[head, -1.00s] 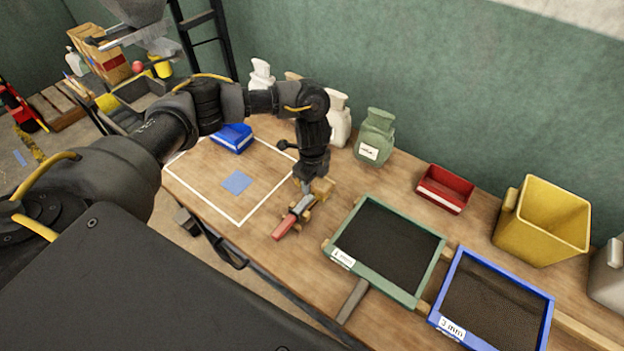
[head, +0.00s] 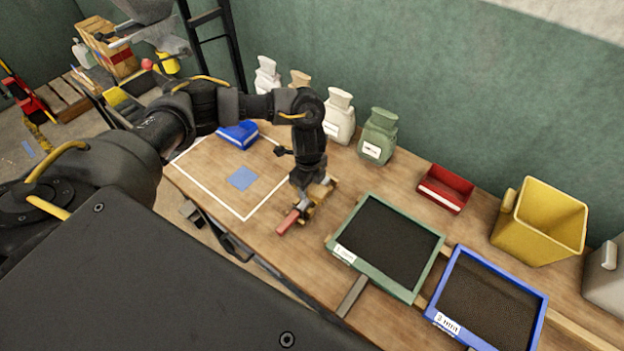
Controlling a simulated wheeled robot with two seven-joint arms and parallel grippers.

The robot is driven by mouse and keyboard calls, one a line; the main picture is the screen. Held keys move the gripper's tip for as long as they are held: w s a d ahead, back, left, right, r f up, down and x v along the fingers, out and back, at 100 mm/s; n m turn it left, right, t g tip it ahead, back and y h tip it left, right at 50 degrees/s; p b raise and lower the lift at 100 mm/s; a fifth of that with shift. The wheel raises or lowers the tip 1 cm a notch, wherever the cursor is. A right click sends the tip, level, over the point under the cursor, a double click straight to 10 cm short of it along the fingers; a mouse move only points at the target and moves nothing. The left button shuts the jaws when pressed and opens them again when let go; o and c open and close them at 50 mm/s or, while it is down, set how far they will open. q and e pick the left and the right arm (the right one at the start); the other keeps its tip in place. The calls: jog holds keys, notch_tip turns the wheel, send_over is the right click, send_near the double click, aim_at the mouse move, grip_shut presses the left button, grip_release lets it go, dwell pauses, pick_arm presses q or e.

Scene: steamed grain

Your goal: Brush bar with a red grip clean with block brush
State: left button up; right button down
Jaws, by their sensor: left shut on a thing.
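The bar with a red grip lies on the workbench (head: 266,225) in the head view. Its red grip (head: 289,221) points toward the front edge, and its grey metal part is mostly hidden under my left gripper. Tan wooden pieces show beside and under the bar. My left gripper (head: 302,200) points down over the bar's far part. It is shut on the tan block brush (head: 325,189), which is largely hidden by the gripper. I cannot tell whether the brush touches the bar. My right gripper is not in view.
A green-framed sieve (head: 335,252) and a blue-framed sieve (head: 541,317) lie to the right. A red bin (head: 446,190), a yellow bin (head: 540,222) and several sacks stand along the back. A blue box (head: 238,135) and a white outlined area with a blue patch (head: 241,178) are left.

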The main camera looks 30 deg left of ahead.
aim_at(304, 202)
pick_arm(q)
jog(key=shift+s+a+p, duration=0.2)
jog(key=shift+s+p, duration=0.6)
jog(key=shift+s, duration=0.35)
jog(key=shift+f, duration=0.25)
jog(key=shift+f+b, duration=0.4)
jog(key=shift+f, duration=0.3)
dwell(0.7)
jog(key=shift+w+d+b, duration=0.1)
jog(key=shift+w+b, duration=0.3)
jog(key=shift+w, duration=0.3)
jog(key=shift+w+d, duration=0.1)
jog(key=shift+w, duration=0.5)
